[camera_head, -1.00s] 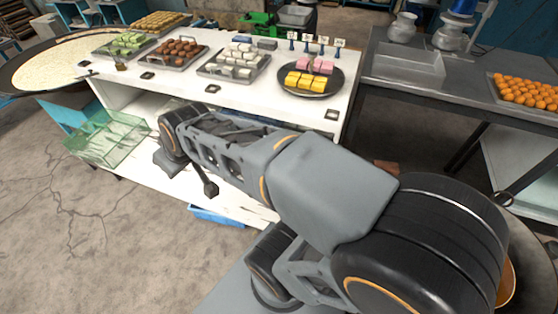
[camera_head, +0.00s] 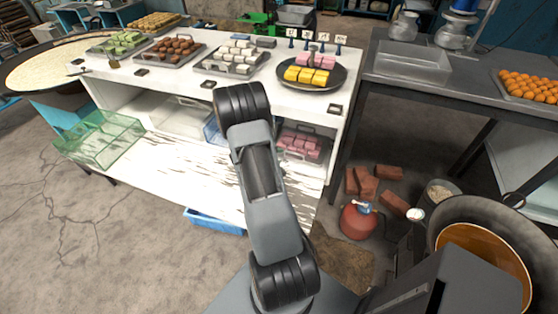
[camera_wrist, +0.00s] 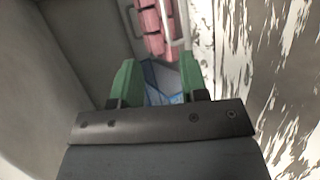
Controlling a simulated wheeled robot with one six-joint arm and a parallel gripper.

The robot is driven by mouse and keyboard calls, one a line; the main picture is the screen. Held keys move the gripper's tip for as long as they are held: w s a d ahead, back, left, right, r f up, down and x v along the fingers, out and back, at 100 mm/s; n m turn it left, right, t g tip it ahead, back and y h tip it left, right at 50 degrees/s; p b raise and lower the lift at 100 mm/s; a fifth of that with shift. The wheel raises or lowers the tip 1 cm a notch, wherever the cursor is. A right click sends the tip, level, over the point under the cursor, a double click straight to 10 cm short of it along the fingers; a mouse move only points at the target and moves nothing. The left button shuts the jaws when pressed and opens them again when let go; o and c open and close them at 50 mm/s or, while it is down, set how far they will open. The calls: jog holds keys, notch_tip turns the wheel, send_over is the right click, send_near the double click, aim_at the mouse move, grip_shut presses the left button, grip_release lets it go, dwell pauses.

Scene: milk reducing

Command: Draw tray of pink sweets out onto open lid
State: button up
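The tray of pink sweets (camera_head: 303,145) sits in the compartment under the white counter, right of my arm. Its pink sweets (camera_wrist: 152,32) and a pale metal handle (camera_wrist: 184,24) show at the top of the wrist view. The open lid (camera_head: 175,173) is a white panel with peeling paint, lying flat in front of the compartments; its worn surface (camera_wrist: 285,70) fills the right of the wrist view. My gripper (camera_wrist: 160,74) has two green fingers spread apart with nothing between them, short of the tray. In the head view my arm hides the gripper.
A green transparent crate (camera_head: 100,138) stands at the left end of the lid. A clear bin (camera_head: 180,116) is in the compartment left of my arm. Trays of sweets and a black plate (camera_head: 312,75) stand on the counter. Bricks and a red canister (camera_head: 357,220) lie on the floor at right.

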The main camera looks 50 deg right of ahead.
aim_at(300, 155)
jog(key=shift+s+a+f+g, duration=0.15)
jog(key=shift+s+f+g, duration=0.15)
jog(key=x, duration=1.2)
jog(key=shift+s+d+p, duration=0.25)
jog(key=shift+p, duration=0.05)
jog(key=shift+d+f, duration=0.45)
jog(key=shift+d, duration=0.15)
grip_shut()
dwell(0.9)
